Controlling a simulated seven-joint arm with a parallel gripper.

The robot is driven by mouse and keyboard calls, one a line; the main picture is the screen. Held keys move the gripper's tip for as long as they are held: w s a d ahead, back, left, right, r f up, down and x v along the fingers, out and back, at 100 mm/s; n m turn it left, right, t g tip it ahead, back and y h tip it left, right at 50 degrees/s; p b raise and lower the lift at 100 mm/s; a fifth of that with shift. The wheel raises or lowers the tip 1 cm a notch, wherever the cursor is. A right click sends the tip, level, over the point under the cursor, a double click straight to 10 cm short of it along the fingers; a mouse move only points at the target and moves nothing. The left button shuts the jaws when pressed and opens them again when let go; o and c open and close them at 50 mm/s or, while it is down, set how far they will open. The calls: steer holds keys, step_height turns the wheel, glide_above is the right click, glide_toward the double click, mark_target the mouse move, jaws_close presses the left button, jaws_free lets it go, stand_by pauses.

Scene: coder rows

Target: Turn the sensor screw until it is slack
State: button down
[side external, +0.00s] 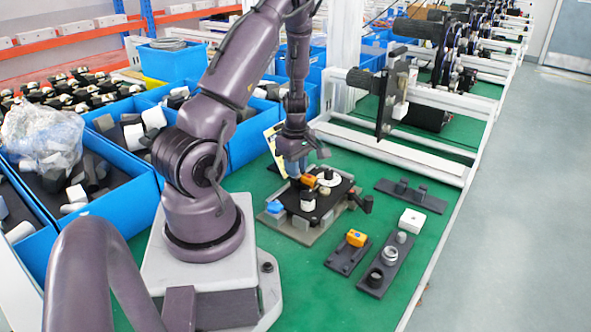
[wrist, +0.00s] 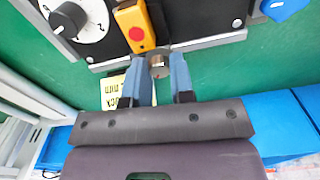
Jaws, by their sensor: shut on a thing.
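The sensor screw (wrist: 159,65) is a small metal knob at the edge of the dark fixture plate (wrist: 205,27) in the wrist view. My gripper (wrist: 162,62) has its two blue fingers on either side of it and is shut on it. A yellow sensor block (wrist: 136,28) with a red round spot sits just beyond the screw. In the side view my gripper (side external: 297,170) reaches down at the back left of the fixture plate (side external: 325,204), beside the orange block (side external: 308,180). The screw is too small to make out there.
A white dial with a black knob (wrist: 68,20) lies left of the sensor block. A blue part (wrist: 282,8) is at the right. Dark plates with loose parts (side external: 390,262) lie on the green table (side external: 300,285). Blue bins (side external: 115,215) stand at left.

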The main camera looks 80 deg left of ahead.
steer(key=n, duration=0.9)
steer(key=shift+r+n, duration=0.1)
steer(key=shift+n, duration=0.2)
steer(key=c, duration=1.1)
jaws_free()
